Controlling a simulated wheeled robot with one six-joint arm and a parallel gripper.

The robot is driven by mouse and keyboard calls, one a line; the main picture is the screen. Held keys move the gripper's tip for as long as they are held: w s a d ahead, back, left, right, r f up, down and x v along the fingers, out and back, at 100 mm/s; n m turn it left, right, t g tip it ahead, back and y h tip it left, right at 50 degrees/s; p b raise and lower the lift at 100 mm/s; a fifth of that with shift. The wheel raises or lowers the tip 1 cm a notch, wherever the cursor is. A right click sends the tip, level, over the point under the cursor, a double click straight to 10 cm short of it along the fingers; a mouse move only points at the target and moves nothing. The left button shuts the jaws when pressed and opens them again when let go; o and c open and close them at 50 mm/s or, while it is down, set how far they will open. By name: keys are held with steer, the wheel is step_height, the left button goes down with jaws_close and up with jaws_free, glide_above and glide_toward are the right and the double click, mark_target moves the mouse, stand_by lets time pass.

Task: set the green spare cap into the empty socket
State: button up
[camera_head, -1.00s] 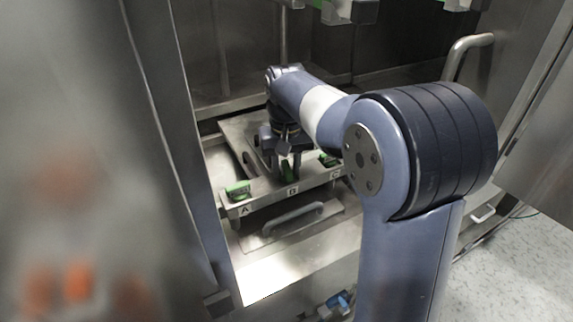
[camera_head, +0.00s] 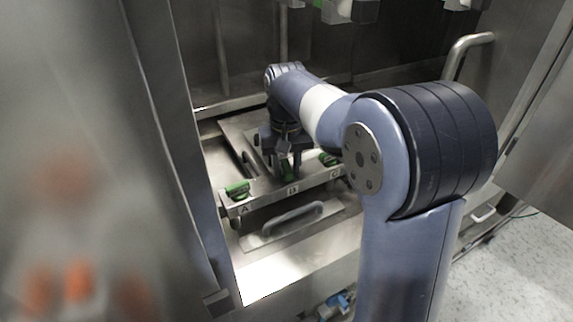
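My gripper (camera_head: 283,158) points down over the middle of the metal tray, at the position marked B. Its fingers stand close above the tray's front bar (camera_head: 262,199), and a little green shows at them. The view is too small to tell whether they grip the cap or are apart from it. A green cap (camera_head: 237,189) sits at the position marked A on the left. Another green cap (camera_head: 328,159) sits at the position marked C on the right, partly near my arm. The socket at B is hidden by my gripper.
A tray handle (camera_head: 291,219) stands in front of the bar. The washer's steel wall (camera_head: 165,120) is close on the left, and the open door (camera_head: 535,130) with a bar handle is on the right. Green-tipped fittings (camera_head: 335,12) hang above. My arm covers the right side of the tray.

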steer(key=shift+o, duration=0.8)
step_height(320, 180, up, 11)
steer(key=shift+s+f, duration=0.1)
steer(key=shift+f, duration=0.1)
step_height(320, 180, down, 11)
steer(key=shift+r, duration=0.1)
